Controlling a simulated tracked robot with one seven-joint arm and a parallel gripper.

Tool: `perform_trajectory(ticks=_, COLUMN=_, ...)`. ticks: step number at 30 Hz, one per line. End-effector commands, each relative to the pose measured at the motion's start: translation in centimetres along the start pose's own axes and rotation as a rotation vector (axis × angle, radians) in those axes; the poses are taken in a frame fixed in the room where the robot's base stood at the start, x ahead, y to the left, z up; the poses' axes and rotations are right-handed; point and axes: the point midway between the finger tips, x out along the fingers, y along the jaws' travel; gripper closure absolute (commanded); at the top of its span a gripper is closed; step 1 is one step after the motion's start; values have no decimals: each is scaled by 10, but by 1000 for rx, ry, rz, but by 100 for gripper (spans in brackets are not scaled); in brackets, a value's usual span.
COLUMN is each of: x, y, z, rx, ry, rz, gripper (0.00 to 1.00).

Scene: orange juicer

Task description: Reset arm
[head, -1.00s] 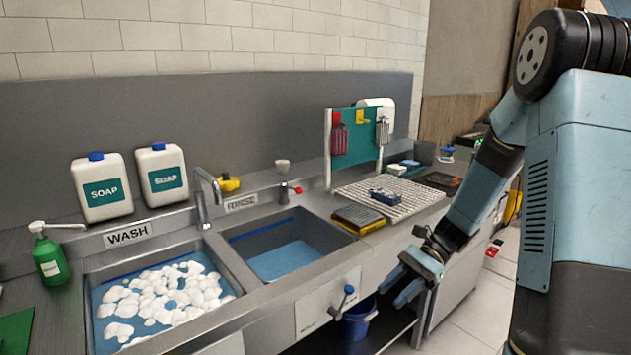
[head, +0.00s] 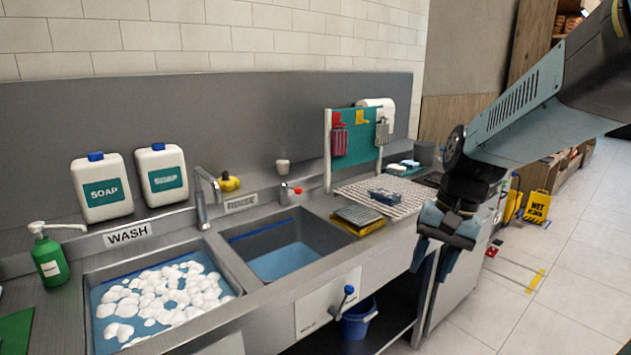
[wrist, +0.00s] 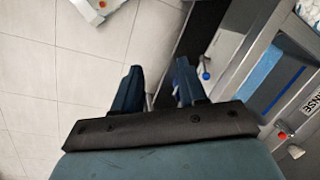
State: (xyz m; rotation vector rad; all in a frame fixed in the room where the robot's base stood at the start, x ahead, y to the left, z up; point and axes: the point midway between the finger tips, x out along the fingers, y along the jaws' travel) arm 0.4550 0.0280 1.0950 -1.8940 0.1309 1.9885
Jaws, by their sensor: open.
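My gripper (head: 432,262) hangs at the right end of the sink counter, in front of its front edge, with the fingers pointing down. In the wrist view my gripper (wrist: 160,88) shows two blue fingers spread apart with nothing between them. My arm comes in from the upper right in the head view. The gripper touches nothing that I can see.
The steel counter holds a wash basin with foam (head: 160,300) and a rinse basin (head: 285,258). A drying rack (head: 380,198) and a yellow-edged block (head: 358,219) lie near my gripper. A blue bucket (head: 357,320) stands below. The tiled floor (head: 530,315) at right is mostly clear.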

Motion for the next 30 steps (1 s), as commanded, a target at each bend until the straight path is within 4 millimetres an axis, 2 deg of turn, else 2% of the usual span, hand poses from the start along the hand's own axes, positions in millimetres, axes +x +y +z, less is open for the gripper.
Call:
perform_trajectory(ticks=3, x=-18, y=4, z=12, rx=-79, ry=106, rz=23, gripper=58)
perform_trajectory(ticks=15, x=-68, y=24, z=46, rx=-315, ry=427, rz=98, gripper=58)
perform_trajectory(ticks=21, x=-81, y=30, z=56, rx=-377, ry=516, rz=117, gripper=58)
perform_trajectory(ticks=30, x=-84, y=31, z=58, rx=-391, ry=534, rz=123, gripper=58)
